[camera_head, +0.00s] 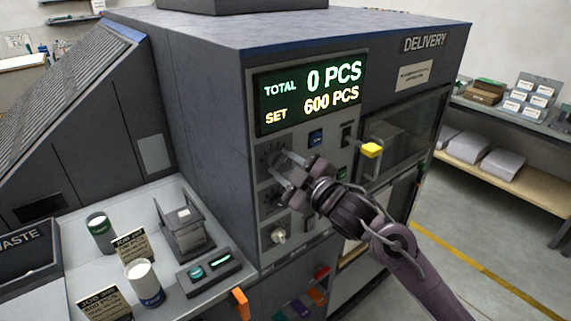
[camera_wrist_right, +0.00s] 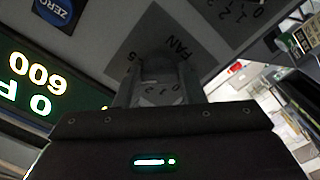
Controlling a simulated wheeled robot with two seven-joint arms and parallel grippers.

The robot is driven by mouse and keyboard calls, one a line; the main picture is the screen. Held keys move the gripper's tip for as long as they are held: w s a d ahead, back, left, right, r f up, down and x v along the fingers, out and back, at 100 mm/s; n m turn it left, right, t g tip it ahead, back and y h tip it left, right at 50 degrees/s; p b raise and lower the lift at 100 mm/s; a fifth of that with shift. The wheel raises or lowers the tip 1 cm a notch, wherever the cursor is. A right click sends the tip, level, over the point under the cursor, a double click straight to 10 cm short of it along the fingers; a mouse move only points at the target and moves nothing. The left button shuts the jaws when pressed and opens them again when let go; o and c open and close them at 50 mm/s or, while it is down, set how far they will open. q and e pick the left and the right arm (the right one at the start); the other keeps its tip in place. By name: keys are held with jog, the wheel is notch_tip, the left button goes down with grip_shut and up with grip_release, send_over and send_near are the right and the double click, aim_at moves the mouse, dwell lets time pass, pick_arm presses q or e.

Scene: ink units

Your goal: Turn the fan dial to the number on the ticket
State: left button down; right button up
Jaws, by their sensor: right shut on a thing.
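The fan dial sits on a plate marked FAN (camera_wrist_right: 178,46) with digits around it, in the right wrist view. My right gripper (camera_wrist_right: 157,88) is shut on the dial, one finger on each side. The fingers and palm hide most of the knob, so its pointer setting cannot be read. In the head view my right gripper (camera_head: 283,172) reaches the upper left of the machine's control panel. Two ticket-like cards headed JOB stand on the left counter, one farther back (camera_head: 132,244) and one nearer (camera_head: 103,304); their small print is hard to read. My left gripper is out of view.
The display (camera_head: 308,93) reads TOTAL 0 PCS, SET 600 PCS. Another numbered dial plate (camera_wrist_right: 238,14) is close by. A white knob (camera_head: 278,236) lies below. A yellow handle (camera_head: 371,150) juts out at right. Cans and a small stand (camera_head: 187,230) occupy the left counter.

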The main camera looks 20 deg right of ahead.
jog(key=shift+f, duration=0.1)
jog(key=o, duration=1)
jog(key=shift+s, duration=0.1)
jog(key=b+v, duration=0.3)
jog(key=v, duration=0.4)
jog(key=shift+s+d, duration=0.1)
jog(key=shift+s, duration=0.2)
